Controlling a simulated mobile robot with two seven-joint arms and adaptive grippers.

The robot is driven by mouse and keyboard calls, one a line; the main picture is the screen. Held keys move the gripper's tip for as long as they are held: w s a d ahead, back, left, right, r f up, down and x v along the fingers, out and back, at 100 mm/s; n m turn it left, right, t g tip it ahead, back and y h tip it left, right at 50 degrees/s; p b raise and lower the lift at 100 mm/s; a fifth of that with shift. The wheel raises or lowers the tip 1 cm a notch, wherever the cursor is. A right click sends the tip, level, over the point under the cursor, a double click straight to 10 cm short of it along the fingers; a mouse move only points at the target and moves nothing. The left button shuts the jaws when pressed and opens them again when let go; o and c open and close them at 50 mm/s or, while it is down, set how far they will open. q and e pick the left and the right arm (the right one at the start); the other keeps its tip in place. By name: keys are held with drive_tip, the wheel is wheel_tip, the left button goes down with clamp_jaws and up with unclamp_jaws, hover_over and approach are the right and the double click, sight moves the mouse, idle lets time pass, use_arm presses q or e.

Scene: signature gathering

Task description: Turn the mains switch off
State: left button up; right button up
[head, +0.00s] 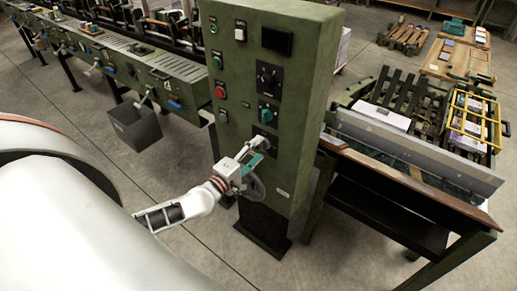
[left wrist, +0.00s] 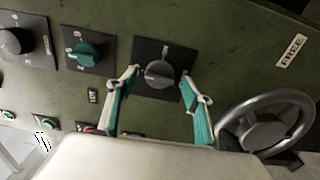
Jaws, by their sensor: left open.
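A tall green control cabinet (head: 288,98) stands ahead of me with rotary switches on its front. In the left wrist view a grey rotary knob (left wrist: 158,72) on a dark square plate lies ahead between my fingers. A teal rotary knob (left wrist: 88,53) and another grey one (left wrist: 14,41) sit to its left. Which is the mains switch I cannot read. My left gripper (head: 257,151) is open, its teal-padded fingers on either side of the grey knob; whether they touch it I cannot tell. In the head view it partly hides the lowest switch. My right gripper is out of view.
A grey handwheel (left wrist: 266,122) is right of my fingers in the wrist view. A red push button (head: 219,92) and other small buttons line the cabinet's left side. A long green machine (head: 180,69) stands behind left, a bench (head: 383,170) to the right.

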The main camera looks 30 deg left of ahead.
use_arm(q)
drive_tip(key=s, duration=1)
drive_tip(key=shift+s+a, duration=0.3)
drive_tip(key=shift+a, duration=0.15)
